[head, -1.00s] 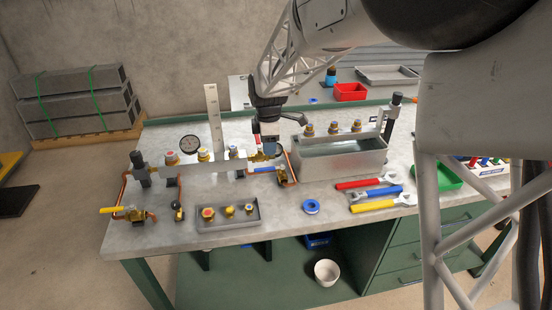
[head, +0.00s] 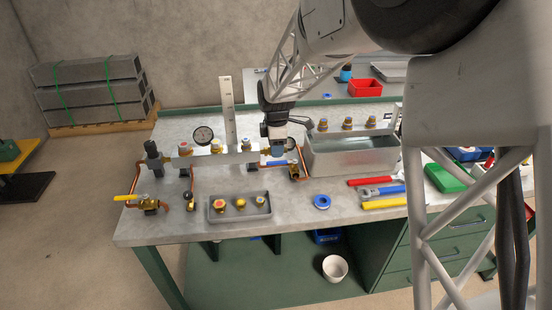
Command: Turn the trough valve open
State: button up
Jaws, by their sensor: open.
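A brass valve with a blue lever (head: 273,163) sits on the bench at the left end of the metal trough (head: 350,160), with copper pipe (head: 303,165) beside it. The lever points left, roughly level. My gripper (head: 278,150) points down just above and behind the lever, and its jaws are open. The fingertips are small and partly dark, so I cannot tell whether they touch the lever. A second valve with a yellow lever (head: 129,197) stands at the bench's left end.
A tray of fittings (head: 240,208), a blue ring (head: 322,202) and wrenches (head: 383,190) lie in front. Bare bench shows between them.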

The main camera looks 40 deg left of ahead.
aim_at(276, 162)
jog(key=shift+f, duration=2.4)
jog(key=shift+c, duration=0.2)
grip_shut()
